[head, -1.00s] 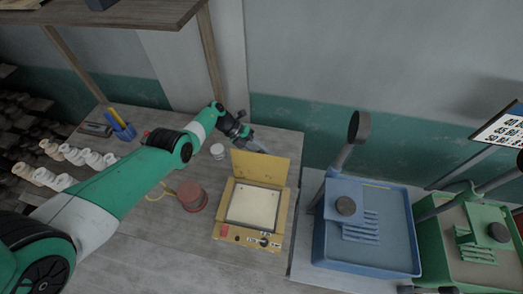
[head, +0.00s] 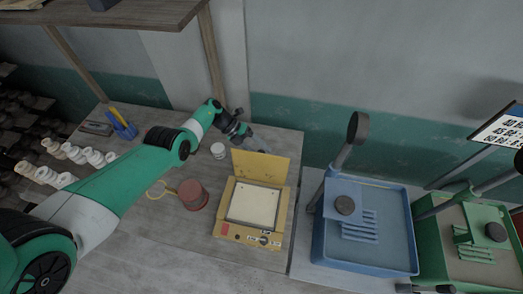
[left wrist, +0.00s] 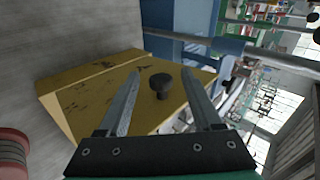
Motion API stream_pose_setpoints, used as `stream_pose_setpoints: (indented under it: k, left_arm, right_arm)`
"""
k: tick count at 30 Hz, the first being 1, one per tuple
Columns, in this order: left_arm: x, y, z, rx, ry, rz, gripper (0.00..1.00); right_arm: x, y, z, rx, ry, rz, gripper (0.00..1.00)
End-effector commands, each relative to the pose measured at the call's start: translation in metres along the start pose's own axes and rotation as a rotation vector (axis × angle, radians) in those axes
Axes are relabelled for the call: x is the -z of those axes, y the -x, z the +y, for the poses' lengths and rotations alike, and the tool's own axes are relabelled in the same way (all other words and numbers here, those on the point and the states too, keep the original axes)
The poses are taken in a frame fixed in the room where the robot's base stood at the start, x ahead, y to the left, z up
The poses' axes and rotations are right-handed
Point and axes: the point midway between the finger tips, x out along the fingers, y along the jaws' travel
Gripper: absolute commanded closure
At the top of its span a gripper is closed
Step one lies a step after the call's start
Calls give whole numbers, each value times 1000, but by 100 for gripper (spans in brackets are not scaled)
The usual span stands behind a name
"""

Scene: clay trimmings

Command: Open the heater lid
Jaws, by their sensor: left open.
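The heater (head: 231,229) is a yellow box with a pale square plate inside and small controls on its front. Its yellow lid (head: 262,166) stands raised at the back edge, with the plate uncovered. My left gripper (head: 262,146) is open behind the lid's top edge. In the left wrist view the lid's yellow outer face (left wrist: 85,95) fills the middle, and its black knob (left wrist: 160,84) shows between the spread fingers of the left gripper (left wrist: 162,72). I cannot tell whether the fingers touch the lid. My right gripper is not in view.
A blue tray (head: 365,262) and a green tray (head: 470,245) stand to the right. Small white pieces (head: 75,152) lie at the left. The wall is close behind.

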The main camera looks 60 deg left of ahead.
Motion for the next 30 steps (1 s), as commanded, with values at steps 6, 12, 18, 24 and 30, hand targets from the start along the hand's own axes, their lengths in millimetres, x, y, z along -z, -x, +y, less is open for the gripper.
stream_pose_setpoints:
  k: [6,12,18,24,30]
  left_arm:
    - [0,57,-4,0,1,-3,34]
    - [0,91,-2,0,1,-1,34]
    - [1,100,0,0,0,1,34]
    - [0,99,0,0,0,1,34]
    - [0,99,-1,0,0,1,34]
  right_arm:
    - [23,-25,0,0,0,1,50]
    - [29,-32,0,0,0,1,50]
    - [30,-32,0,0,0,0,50]
    - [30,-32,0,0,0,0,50]
    - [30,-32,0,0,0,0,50]
